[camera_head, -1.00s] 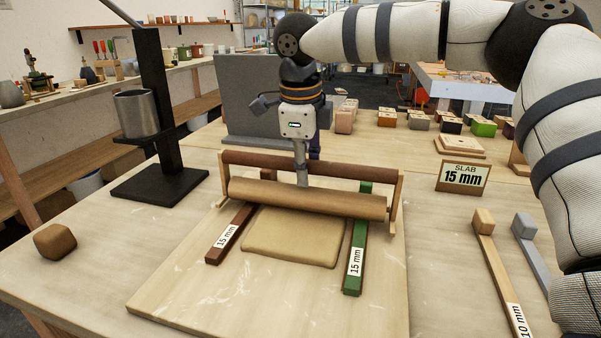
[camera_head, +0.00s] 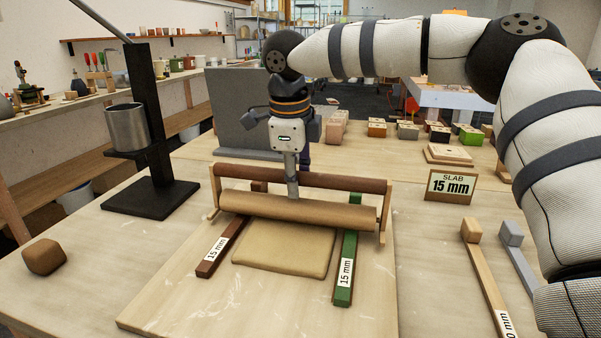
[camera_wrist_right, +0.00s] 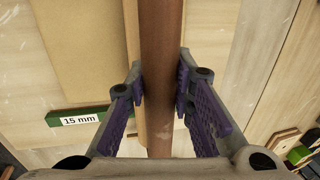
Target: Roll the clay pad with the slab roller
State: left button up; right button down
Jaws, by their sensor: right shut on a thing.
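The slab roller has a tan cylinder (camera_head: 300,212) and a dark brown handle bar (camera_head: 235,172) between wooden end pieces. The tan clay pad (camera_head: 285,248) lies flat on a board, mostly on the near side of the roller; its far part is hidden by it. A brown 15 mm strip (camera_head: 222,247) lies left of the pad and a green 15 mm strip (camera_head: 346,270) right of it. The roller crosses above both. My right gripper (camera_head: 291,187) is shut on the handle bar, with a finger on each side in the right wrist view (camera_wrist_right: 160,97). My left gripper is out of view.
A "SLAB 15 mm" sign (camera_head: 451,186) stands at the right. Loose 10 mm strips (camera_head: 484,266) lie near the right edge. A black stand with a metal cup (camera_head: 127,127) is at the left, and a brown clay lump (camera_head: 44,257) lies in front. The board's near part is clear.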

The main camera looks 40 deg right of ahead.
jog(key=shift+s+a+f, duration=0.1)
jog(key=shift+s+a, duration=1.05)
jog(key=shift+a, duration=0.25)
jog(key=shift+s+a+r, duration=0.1)
jog(key=shift+s+a, duration=1.05)
jog(key=shift+a, duration=0.25)
jog(key=shift+s+a+f, duration=0.1)
jog(key=shift+s+a, duration=1.05)
jog(key=shift+a, duration=0.25)
notch_tip(320, 180, up, 6)
jog(key=shift+r, duration=0.2)
